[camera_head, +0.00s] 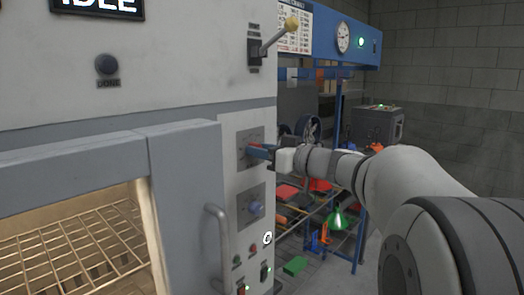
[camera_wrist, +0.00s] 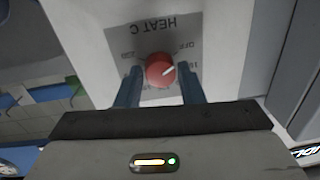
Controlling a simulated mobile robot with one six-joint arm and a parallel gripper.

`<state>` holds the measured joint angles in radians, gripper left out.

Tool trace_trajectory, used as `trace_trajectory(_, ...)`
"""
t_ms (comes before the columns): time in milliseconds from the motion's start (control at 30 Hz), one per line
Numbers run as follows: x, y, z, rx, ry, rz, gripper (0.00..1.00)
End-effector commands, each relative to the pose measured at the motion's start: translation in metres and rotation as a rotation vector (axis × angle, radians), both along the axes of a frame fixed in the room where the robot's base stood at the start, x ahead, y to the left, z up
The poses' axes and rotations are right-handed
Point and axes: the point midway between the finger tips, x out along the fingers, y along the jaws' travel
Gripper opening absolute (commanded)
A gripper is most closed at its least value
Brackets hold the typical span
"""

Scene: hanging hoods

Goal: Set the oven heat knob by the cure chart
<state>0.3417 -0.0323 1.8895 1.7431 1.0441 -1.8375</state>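The heat knob (camera_wrist: 161,70) is red and round with a white line, on a grey dial plate (camera_wrist: 158,32) marked HEAT C, upside down in the wrist view. The line points right and slightly up, below the OFF mark; other numbers are partly hidden. My gripper (camera_wrist: 160,90) has a blue finger on each side of the knob, with gaps visible. In the head view my gripper (camera_head: 262,152) is at the upper dial plate (camera_head: 249,135) and hides the knob. The chart (camera_head: 297,28) hangs behind the oven, too small to read.
A second dial with a blue knob (camera_head: 256,208) is below. The oven door handle (camera_head: 217,250) stands out at the left of the dials. Small switches (camera_head: 264,271) are lower down. The oven display (camera_head: 97,5) reads IDLE.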

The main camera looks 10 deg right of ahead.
Motion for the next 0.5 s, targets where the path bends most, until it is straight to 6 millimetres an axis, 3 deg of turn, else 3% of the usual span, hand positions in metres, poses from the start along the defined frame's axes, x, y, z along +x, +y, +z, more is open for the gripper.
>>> trace_trajectory(300,-0.0002,0.0004,0.0,0.0,0.0,0.001,0.08)
trace_trajectory(500,-0.0002,0.0006,-0.001,0.007,0.006,0.001,0.07)
